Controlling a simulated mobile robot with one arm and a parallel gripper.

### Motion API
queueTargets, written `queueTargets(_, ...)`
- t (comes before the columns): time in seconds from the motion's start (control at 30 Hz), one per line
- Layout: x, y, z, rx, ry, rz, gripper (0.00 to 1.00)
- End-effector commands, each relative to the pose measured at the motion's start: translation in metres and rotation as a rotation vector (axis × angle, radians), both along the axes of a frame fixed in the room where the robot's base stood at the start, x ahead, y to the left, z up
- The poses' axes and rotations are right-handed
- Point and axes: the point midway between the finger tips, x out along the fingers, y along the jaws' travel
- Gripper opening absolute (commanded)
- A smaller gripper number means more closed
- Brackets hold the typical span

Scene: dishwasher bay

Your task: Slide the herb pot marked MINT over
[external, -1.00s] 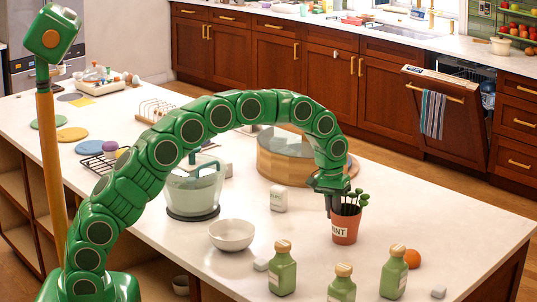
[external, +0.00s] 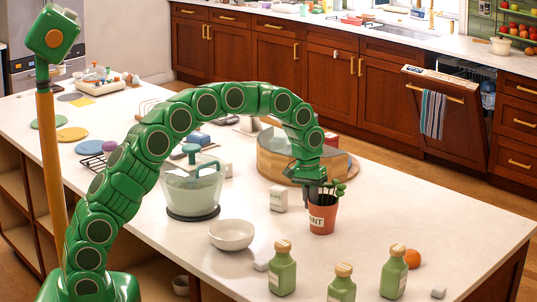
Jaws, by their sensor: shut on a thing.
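The herb pot (external: 323,219) is a small terracotta pot with green sprigs and a pale label. The label's visible letters read "INT". It stands upright on the white island counter, just right of a small white labelled box. My gripper (external: 314,196) comes down from above onto the pot's rim at its left side. It is shut on the pot; the exact finger contact is partly hidden by the gripper body and the leaves.
A small white box (external: 278,198) stands close left of the pot. A round wooden-sided container (external: 272,165) is behind it. A white bowl (external: 231,235) and green bottles (external: 283,270) stand nearer the front.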

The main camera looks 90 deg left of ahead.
Motion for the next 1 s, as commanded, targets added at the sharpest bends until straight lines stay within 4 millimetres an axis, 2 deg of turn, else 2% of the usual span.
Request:
queueTargets(0.5,-0.033,0.032,-0.002,-0.001,0.006,0.001,0.0)
queueTargets(1.0,-0.039,0.038,-0.002,-0.002,0.006,0.0,0.0)
